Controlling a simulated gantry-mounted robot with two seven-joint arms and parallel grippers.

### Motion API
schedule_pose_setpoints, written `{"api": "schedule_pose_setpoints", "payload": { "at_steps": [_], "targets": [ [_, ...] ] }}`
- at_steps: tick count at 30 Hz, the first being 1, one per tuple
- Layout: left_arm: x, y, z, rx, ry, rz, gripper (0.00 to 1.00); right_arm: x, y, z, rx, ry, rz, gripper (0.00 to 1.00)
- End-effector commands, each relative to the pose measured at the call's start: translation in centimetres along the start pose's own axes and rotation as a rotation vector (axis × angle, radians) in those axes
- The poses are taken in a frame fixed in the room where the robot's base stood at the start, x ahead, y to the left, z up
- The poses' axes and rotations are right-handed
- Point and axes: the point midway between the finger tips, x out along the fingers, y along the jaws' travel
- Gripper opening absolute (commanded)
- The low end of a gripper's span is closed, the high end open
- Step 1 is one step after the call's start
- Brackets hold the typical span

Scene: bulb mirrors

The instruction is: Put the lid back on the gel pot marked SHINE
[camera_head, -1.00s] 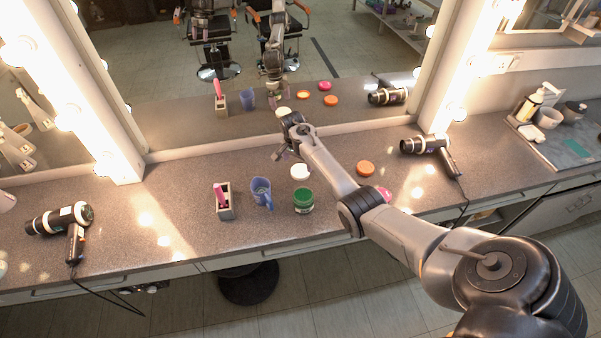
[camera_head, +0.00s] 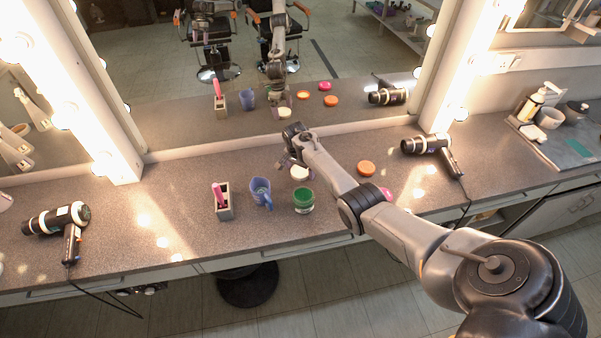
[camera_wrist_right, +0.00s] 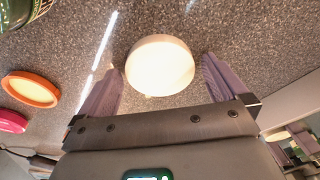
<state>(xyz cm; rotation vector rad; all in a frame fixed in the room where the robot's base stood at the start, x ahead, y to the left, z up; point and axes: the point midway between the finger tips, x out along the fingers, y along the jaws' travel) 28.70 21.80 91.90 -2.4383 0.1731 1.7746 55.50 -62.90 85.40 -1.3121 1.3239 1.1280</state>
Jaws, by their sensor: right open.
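A green gel pot (camera_head: 304,202) stands on the counter; part of it shows at the top left of the right wrist view (camera_wrist_right: 14,14). I cannot read its marking. A round white lid (camera_head: 300,173) lies just behind it. An orange lid (camera_head: 366,168) and a pink lid (camera_head: 386,194) lie to the right; the wrist view shows the orange lid (camera_wrist_right: 32,89) and the pink lid (camera_wrist_right: 12,121) at left. My right gripper (camera_head: 288,164) is open, low over the counter, with the white lid (camera_wrist_right: 160,66) between its fingers, gaps on both sides. My left gripper is out of view.
A blue mug (camera_head: 261,192) stands left of the pot, beside a holder (camera_head: 225,208) with a pink-handled item. Hair dryers lie at left (camera_head: 58,222) and right (camera_head: 428,145). The mirror (camera_head: 190,110) rises behind the counter. The counter between left dryer and holder is clear.

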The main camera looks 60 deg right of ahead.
Motion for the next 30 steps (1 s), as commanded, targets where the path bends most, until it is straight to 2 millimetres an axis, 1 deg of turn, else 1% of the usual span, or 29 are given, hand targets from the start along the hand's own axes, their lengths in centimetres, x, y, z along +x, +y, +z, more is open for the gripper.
{"api": "schedule_pose_setpoints", "payload": {
  "at_steps": [5,6,15,25,30],
  "targets": [
    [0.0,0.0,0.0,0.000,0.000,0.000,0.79,0.0,0.0,0.0,0.000,0.000,0.000,1.00],
    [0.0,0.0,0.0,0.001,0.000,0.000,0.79,0.0,0.0,0.0,0.000,0.000,0.000,0.97],
    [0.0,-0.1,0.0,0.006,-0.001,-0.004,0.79,0.0,0.0,0.0,0.000,0.000,0.001,0.52],
    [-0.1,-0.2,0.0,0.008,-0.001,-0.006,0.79,-0.3,0.0,0.0,0.000,0.000,0.000,0.52],
    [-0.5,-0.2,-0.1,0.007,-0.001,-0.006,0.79,-1.3,0.0,-0.2,-0.001,0.001,0.000,0.52]
  ]
}}
